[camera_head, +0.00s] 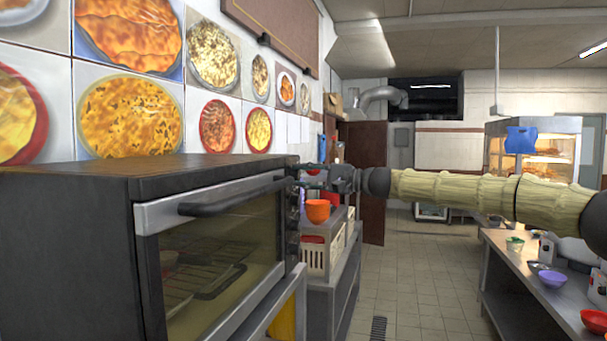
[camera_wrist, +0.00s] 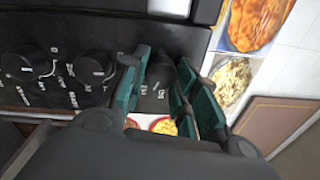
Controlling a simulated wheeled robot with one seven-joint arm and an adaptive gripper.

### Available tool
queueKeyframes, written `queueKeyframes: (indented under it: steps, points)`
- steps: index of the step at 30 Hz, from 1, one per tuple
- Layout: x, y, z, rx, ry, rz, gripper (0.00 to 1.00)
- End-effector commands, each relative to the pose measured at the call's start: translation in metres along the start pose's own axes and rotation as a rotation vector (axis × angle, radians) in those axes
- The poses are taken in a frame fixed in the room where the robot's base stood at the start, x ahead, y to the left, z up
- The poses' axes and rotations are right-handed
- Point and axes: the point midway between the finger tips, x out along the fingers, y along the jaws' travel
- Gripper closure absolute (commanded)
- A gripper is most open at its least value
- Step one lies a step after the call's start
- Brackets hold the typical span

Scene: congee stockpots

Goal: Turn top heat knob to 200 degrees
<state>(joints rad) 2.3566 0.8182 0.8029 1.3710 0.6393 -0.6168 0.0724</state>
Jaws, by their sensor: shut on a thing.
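The oven (camera_head: 75,240) stands at the left in the head view, its dark control panel seen nearly edge-on at the right of the door. My gripper (camera_head: 318,177) is at the upper end of that panel, reached from the right by my arm. In the wrist view, several black knobs sit in a row on the panel with white markings. The top heat knob (camera_wrist: 160,74) is the one nearest the oven's top edge. My gripper (camera_wrist: 160,88) has its teal-padded fingers on either side of this knob, shut on it. The fingers partly cover the knob and its dial, so its setting cannot be read.
The oven door handle (camera_head: 235,196) juts out just left of my gripper. An orange bowl (camera_head: 318,211) stands on a shelf unit behind the gripper. A counter (camera_head: 505,265) with bowls is at the right. The tiled floor (camera_head: 410,290) between is clear.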

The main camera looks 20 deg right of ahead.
Motion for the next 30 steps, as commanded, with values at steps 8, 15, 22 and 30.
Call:
queueKeyframes:
  steps: [8,15,22,30]
  points:
    - [-0.0019,-0.0063,-0.0014,0.111,0.012,-0.006,0.94]
    - [-0.0019,-0.0058,-0.0015,0.145,0.013,-0.006,0.94]
    - [-0.0022,-0.0055,-0.0017,0.147,0.013,-0.006,0.94]
    - [-0.0022,-0.0041,-0.0016,0.147,0.012,-0.004,0.48]
